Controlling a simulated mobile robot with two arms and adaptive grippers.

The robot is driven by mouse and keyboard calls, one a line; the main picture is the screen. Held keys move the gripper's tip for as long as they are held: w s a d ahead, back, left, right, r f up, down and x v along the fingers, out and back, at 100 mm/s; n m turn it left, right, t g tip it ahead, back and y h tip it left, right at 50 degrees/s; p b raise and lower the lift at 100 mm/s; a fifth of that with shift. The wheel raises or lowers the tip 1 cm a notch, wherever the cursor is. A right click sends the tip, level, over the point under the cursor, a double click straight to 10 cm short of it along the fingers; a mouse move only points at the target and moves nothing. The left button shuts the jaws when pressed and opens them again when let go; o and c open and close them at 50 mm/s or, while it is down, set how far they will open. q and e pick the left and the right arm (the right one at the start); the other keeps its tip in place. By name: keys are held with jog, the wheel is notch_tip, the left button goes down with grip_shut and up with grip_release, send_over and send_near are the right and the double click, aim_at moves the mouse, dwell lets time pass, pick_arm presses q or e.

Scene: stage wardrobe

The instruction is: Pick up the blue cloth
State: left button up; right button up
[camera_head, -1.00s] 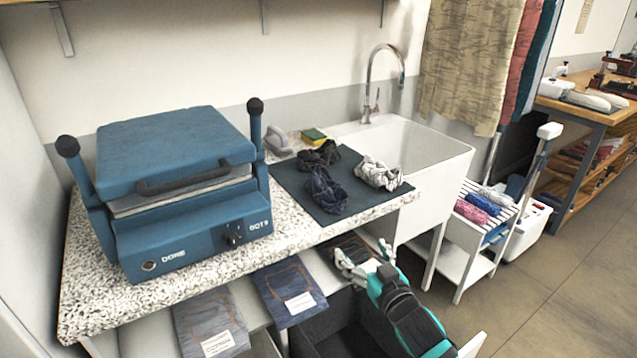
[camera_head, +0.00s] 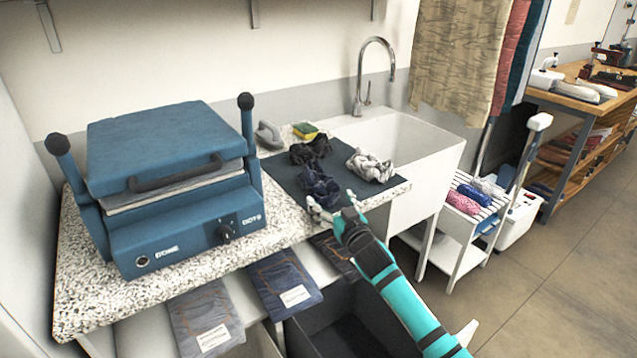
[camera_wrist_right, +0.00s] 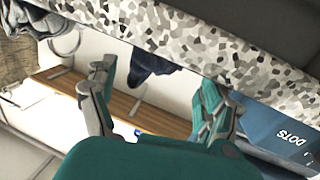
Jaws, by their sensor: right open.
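The blue cloth (camera_head: 321,188) is a crumpled dark navy bundle on the dark mat (camera_head: 283,176) on the speckled counter. A blackish crumpled cloth (camera_head: 309,150) lies behind it and a grey-white one (camera_head: 370,166) to its right. My right gripper (camera_head: 331,205) is open and empty at the counter's front edge, just in front of the blue cloth and apart from it as far as I can tell. In the right wrist view a dark blue cloth piece (camera_wrist_right: 152,67) shows between the open fingers (camera_wrist_right: 162,90), beyond the counter edge. My left gripper is not in view.
A blue heat press (camera_head: 180,190) fills the counter's left side. A white sink (camera_head: 400,145) with a tap stands at the right. A sponge (camera_head: 305,131) lies at the back. Folded jeans (camera_head: 284,282) lie on the shelf below the counter.

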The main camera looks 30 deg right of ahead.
aim_at(318, 181)
jog(key=w, duration=0.3)
jog(key=shift+w+d, duration=0.1)
jog(key=shift+w, duration=0.4)
jog(key=c, duration=0.7)
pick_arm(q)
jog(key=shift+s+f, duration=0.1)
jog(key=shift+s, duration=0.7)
